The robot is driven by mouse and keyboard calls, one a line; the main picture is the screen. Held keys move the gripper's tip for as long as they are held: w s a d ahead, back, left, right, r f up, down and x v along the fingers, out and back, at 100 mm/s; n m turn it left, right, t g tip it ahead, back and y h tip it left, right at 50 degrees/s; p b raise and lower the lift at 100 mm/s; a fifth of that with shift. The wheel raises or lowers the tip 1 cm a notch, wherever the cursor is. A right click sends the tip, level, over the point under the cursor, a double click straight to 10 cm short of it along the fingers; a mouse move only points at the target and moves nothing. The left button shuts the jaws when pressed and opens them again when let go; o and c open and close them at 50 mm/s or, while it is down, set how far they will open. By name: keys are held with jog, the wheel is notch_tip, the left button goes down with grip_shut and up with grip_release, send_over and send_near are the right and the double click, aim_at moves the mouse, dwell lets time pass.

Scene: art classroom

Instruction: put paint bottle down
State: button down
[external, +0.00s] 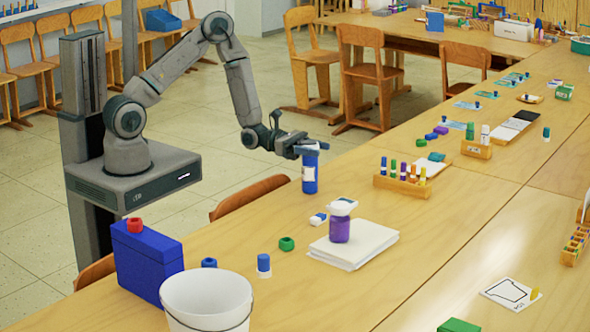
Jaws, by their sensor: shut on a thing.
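A blue paint bottle (310,175) with a pale label is held upright in my gripper (308,149). My gripper is shut on it around its top, and the cap is mostly hidden by the fingers. The bottle is at the near-left edge of the long wooden table (390,235). I cannot tell from this view whether its base touches the table top or is a little above it.
A purple jar (340,225) stands on a stack of white paper (355,245). A wooden rack of markers (402,184) is to the right. A white bucket (206,297), a blue box (147,262) and small caps are in front. Chair backs touch the table's left side.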

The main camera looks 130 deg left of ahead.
jog(key=shift+f, duration=0.15)
jog(key=c, duration=0.7)
grip_release()
jog(key=shift+o, duration=0.2)
